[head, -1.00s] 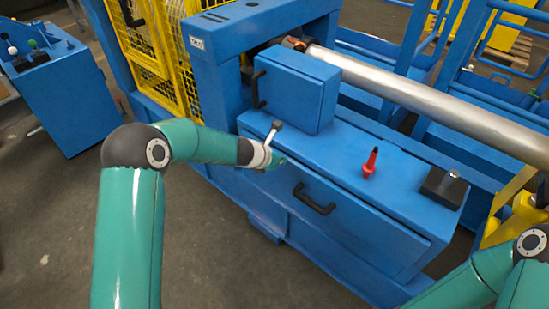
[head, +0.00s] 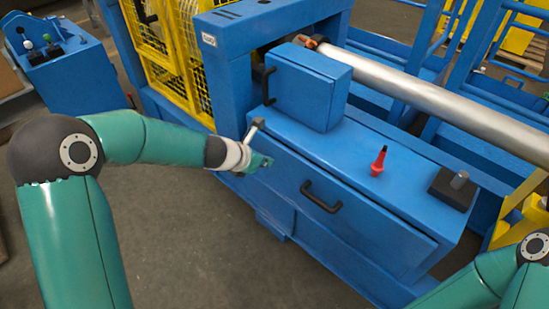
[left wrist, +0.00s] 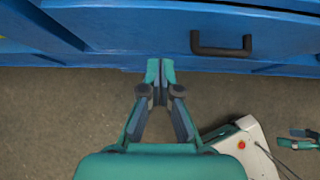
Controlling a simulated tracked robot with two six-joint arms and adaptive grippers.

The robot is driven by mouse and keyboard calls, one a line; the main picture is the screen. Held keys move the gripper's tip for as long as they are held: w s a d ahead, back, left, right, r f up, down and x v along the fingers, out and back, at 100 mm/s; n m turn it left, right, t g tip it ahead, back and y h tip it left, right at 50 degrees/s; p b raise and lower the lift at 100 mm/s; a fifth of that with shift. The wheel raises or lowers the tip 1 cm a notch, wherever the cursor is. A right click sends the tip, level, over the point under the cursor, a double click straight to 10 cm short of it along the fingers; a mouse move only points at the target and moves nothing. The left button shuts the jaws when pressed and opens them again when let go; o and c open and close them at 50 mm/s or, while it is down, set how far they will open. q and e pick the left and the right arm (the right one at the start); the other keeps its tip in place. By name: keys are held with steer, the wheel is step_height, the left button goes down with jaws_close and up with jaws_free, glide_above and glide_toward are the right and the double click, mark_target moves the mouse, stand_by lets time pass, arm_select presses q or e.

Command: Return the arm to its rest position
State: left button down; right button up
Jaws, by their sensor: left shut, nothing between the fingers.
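My left arm reaches in from the left in the head view. Its gripper (head: 262,162) is beside the upper front of the blue machine cabinet (head: 345,222), left of the black drawer handle (head: 320,197). In the left wrist view the left gripper (left wrist: 159,72) is shut and empty, its fingertips together over the grey floor just short of the blue cabinet front. I cannot tell whether it touches the cabinet. My right arm shows at the lower right of the head view, but its gripper is out of the picture.
A blue box (head: 308,85) with a black handle, a red pointed object (head: 379,161) and a black block (head: 454,188) stand on the cabinet top. A metal roller (head: 430,97) runs behind. Yellow mesh (head: 180,60) stands at the back left. Floor (head: 190,250) in front is clear.

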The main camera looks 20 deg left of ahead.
arm_select(q)
steer(key=s+d+f+m+g, duration=0.3)
steer(key=s+f+m+g, duration=0.2)
steer(key=s+f, duration=1)
steer(key=s+d+f+m+g, duration=0.1)
steer(key=s+f+m+g, duration=0.1)
steer(key=s+f+m, duration=0.45)
steer(key=s+d+f+m+g, duration=0.1)
steer(key=s+d+f+m, duration=0.15)
steer(key=s+m, duration=0.7)
step_height(320, 180, up, 16)
steer(key=w+m+p, duration=0.1)
steer(key=m+p, duration=0.7)
steer(key=p, duration=0.8)
steer(key=shift+w+d, duration=0.2)
steer(key=shift+w, duration=0.2)
